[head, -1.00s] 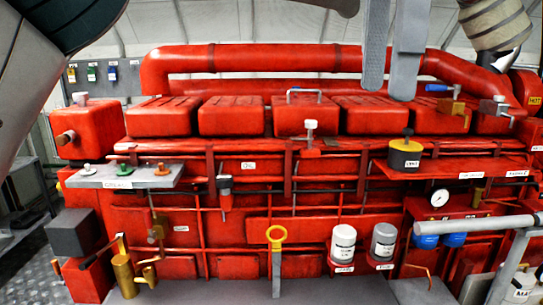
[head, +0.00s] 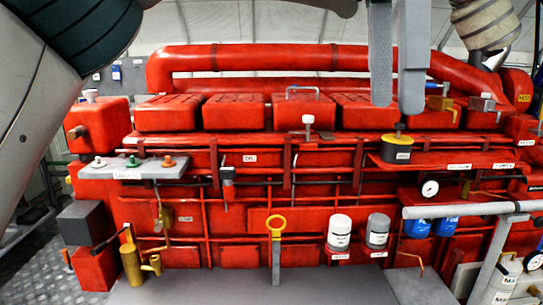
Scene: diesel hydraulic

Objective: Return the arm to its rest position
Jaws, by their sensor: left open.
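My left arm (head: 62,50) comes in from the upper left, and part of it crosses the top edge of the head view. My left gripper (head: 396,107) hangs at the top, right of centre, as two long grey fingers pointing down. The fingers are apart, with nothing between them. They show in front of the red engine's upper pipe and covers (head: 364,112), and I see no contact. A link of my right arm (head: 485,25) shows at the upper right. My right gripper is outside the view.
The red engine fills the middle. A grey shelf (head: 155,172) with small knobs sticks out at left. A yellow-ringed dipstick (head: 275,228), a white filter (head: 339,232) and a grey filter (head: 377,230) stand low. A grey handrail (head: 462,209) crosses at right. Bare floor shows at lower left.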

